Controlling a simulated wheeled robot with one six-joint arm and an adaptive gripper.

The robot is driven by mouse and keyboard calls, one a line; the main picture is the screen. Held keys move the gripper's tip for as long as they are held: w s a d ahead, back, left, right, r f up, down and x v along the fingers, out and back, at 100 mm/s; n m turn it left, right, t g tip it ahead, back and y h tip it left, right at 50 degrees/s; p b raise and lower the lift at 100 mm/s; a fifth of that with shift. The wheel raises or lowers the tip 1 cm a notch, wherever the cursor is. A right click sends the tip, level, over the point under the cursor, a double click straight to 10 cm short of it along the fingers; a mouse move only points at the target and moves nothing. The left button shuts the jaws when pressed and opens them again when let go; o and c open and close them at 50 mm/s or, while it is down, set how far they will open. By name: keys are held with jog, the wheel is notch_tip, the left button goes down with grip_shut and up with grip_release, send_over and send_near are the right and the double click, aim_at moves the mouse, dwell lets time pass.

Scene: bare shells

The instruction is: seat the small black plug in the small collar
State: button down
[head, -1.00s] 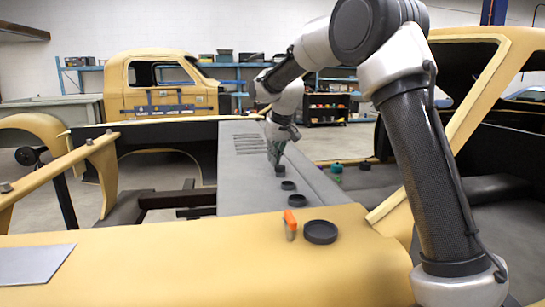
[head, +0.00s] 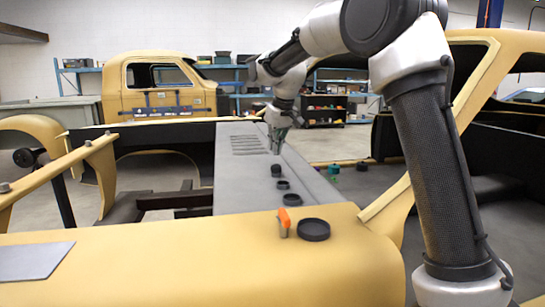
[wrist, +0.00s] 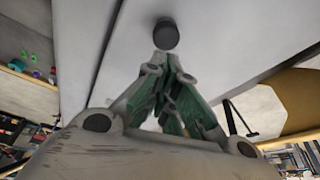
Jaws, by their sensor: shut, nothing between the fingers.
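The small black plug (head: 276,170) stands upright on the grey panel, farthest in a row of dark round parts. It also shows as a dark round top in the wrist view (wrist: 165,34). I cannot tell whether a collar surrounds its base. Two low dark collars, one nearer the plug (head: 283,185) and one nearer me (head: 292,199), sit on the panel. My gripper (head: 275,152) is shut and empty, just above the plug and apart from it. In the wrist view its fingertips (wrist: 161,55) meet just below the plug's image.
A large black ring (head: 313,230) and an orange-topped piece (head: 284,222) are on the yellow body panel (head: 180,265). Small green items (head: 333,168) lie right of the grey panel (head: 240,190). The yellow door frame (head: 440,120) rises on the right. Slots mark the panel's far end.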

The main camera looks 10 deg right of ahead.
aim_at(277, 167)
jog(key=a+v, duration=0.1)
jog(key=v, duration=0.5)
jog(key=shift+m, duration=0.3)
jog(key=w+f, duration=0.3)
jog(key=f, duration=0.1)
jog(key=w+f, duration=0.3)
jog(key=w+a+f, duration=0.1)
jog(key=w+f, duration=0.2)
jog(key=f, duration=0.1)
jog(key=shift+w+f, duration=0.1)
jog(key=shift+f, duration=0.2)
jog(key=s, duration=0.2)
jog(key=shift+s+d+r, duration=0.25)
jog(key=shift+s+d, duration=0.1)
jog(key=shift+s+d+f, duration=0.1)
jog(key=shift+s+d, duration=0.05)
jog(key=shift+s, duration=0.35)
